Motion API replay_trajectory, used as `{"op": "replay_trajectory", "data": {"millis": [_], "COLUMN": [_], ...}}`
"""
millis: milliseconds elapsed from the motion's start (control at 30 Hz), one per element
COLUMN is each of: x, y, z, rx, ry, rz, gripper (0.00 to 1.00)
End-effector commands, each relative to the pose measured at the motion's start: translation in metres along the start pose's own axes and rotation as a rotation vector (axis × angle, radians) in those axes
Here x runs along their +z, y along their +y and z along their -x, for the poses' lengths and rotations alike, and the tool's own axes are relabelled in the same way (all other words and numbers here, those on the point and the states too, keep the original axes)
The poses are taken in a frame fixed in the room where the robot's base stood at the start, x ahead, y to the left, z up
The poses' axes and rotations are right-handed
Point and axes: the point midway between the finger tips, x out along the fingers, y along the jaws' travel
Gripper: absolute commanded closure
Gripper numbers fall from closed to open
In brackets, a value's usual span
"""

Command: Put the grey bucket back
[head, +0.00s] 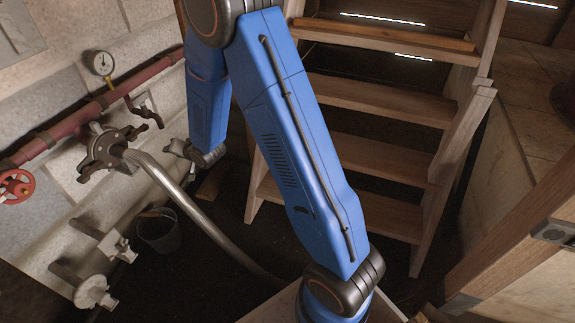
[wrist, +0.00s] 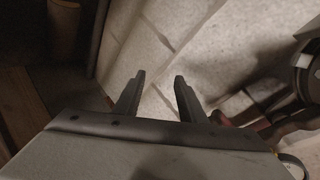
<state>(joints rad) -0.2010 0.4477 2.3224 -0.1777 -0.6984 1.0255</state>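The grey bucket (head: 158,232) stands on the dark floor at the lower left in the head view, close to the stone wall, its thin handle raised above the rim. My gripper (head: 177,147) is above and slightly right of it in the head view, near the wall and apart from the bucket. In the wrist view my gripper (wrist: 160,79) has its two fingers spread, with only pale stone wall showing between them. I cannot make out the grey bucket surely in the wrist view.
A bent metal pipe (head: 190,207) runs from a wall fitting (head: 105,150) past the bucket. Wall brackets (head: 93,290) stick out at its left. A red pipe (head: 75,117) with a gauge (head: 103,63) lines the wall. Wooden steps (head: 375,155) stand at the right.

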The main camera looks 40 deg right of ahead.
Motion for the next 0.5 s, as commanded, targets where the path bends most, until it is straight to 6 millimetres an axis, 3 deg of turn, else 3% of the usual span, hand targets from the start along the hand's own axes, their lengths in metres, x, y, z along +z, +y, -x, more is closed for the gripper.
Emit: {"op": "replay_trajectory", "data": {"millis": [200,500], "x": [-0.036,-0.066], "y": [-0.011,-0.015], "z": [0.059,0.147], "rx": [0.091,0.216], "ry": [-0.001,-0.035], "rz": [0.103,0.235], "gripper": [0.63,0.63]}}
